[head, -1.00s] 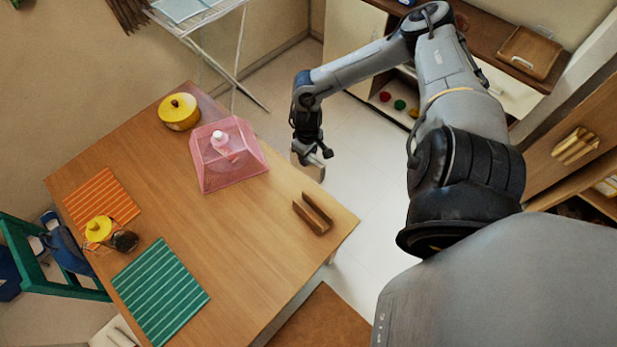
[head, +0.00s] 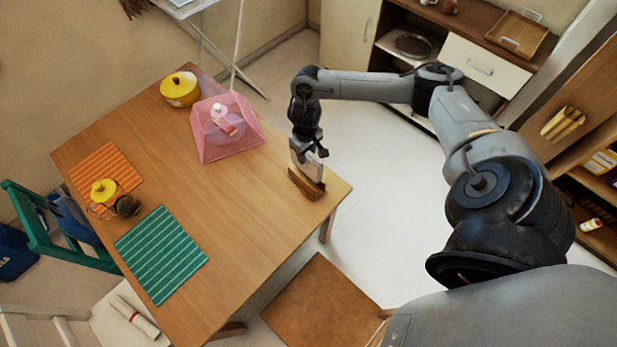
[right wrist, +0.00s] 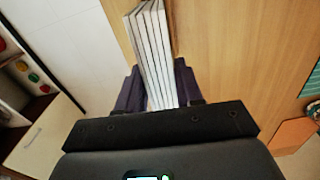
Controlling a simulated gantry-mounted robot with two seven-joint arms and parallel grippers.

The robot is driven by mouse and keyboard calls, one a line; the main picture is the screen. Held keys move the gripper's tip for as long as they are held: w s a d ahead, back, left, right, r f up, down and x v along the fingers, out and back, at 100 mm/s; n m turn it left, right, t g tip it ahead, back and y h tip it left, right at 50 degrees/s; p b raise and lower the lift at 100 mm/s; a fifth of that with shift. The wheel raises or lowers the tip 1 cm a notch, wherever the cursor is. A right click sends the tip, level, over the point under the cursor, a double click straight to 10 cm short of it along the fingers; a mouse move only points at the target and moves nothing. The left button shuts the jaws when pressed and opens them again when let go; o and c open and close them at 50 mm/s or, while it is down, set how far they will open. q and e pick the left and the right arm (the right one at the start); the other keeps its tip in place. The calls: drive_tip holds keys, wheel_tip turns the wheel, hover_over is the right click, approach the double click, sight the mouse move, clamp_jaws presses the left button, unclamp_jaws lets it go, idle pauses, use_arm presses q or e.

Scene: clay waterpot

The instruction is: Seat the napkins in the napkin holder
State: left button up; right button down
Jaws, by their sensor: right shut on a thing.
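The brown wooden napkin holder (head: 303,186) stands near the right edge of the wooden table in the head view. My right gripper (head: 309,154) points down above it and is shut on the napkins (head: 311,169). The napkins are a white upright stack whose lower part appears to be at or between the holder's walls; I cannot tell whether they touch its base. In the right wrist view the napkins (right wrist: 152,50) show as several thin white layers between the dark fingers of the right gripper (right wrist: 155,88). The holder is not clearly visible there. My left gripper is not in view.
The table (head: 235,235) is clear around the holder. A pink mesh food cover (head: 236,146) over a bottle and a yellow pot (head: 180,89) stand farther back. Orange (head: 110,165) and green (head: 162,255) striped mats lie at left, with a yellow-lidded jar (head: 104,190).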

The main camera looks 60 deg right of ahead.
sight(306, 168)
wheel_tip(306, 168, down, 9)
drive_tip(key=shift+f+b, duration=0.15)
drive_tip(key=shift+b, duration=0.4)
drive_tip(key=c, duration=0.7)
unclamp_jaws()
drive_tip(key=shift+f, duration=0.1)
drive_tip(key=shift+c, duration=0.2)
